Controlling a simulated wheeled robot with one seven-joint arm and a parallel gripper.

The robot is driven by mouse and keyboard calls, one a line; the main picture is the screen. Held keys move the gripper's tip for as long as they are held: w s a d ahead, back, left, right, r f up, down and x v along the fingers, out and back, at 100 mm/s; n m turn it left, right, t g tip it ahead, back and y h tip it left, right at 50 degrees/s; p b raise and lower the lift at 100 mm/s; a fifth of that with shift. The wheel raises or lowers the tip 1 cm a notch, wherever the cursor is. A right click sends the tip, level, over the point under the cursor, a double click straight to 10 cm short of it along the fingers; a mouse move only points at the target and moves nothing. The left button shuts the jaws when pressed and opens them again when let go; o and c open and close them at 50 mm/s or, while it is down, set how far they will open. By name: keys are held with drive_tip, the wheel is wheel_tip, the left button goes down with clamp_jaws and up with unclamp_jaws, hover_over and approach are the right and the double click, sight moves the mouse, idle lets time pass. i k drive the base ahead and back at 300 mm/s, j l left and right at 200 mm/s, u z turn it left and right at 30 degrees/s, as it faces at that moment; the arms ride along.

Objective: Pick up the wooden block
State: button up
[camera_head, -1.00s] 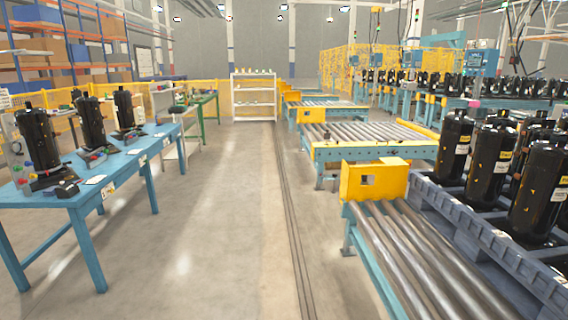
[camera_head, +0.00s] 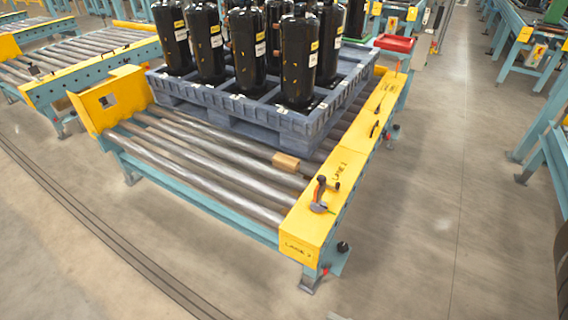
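A small light-brown wooden block (camera_head: 286,162) lies on the metal rollers of the conveyor, close to the front edge of the grey-blue pallet and left of the yellow side rail. My gripper is not in view, and nothing of my arm shows near the block.
The roller conveyor (camera_head: 205,172) carries a grey-blue pallet (camera_head: 229,118) with several black compressors (camera_head: 249,50). A yellow rail (camera_head: 312,222) borders it, with a tool (camera_head: 320,196) on top. A red tray (camera_head: 394,43) is behind. The floor (camera_head: 430,240) in front and right is clear.

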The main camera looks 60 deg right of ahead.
sight(290, 164)
drive_tip(key=i+l, duration=0.1)
drive_tip(key=l, duration=0.25)
drive_tip(key=l+z, duration=0.15)
drive_tip(key=l, duration=0.25)
drive_tip(key=i+l, duration=0.15)
drive_tip(key=l, duration=0.2)
drive_tip(key=i+l+z, duration=0.15)
drive_tip(key=l, duration=0.2)
drive_tip(key=i+l, duration=0.1)
drive_tip(key=l, duration=0.25)
drive_tip(key=i+l+z, duration=0.15)
drive_tip(key=l, duration=0.2)
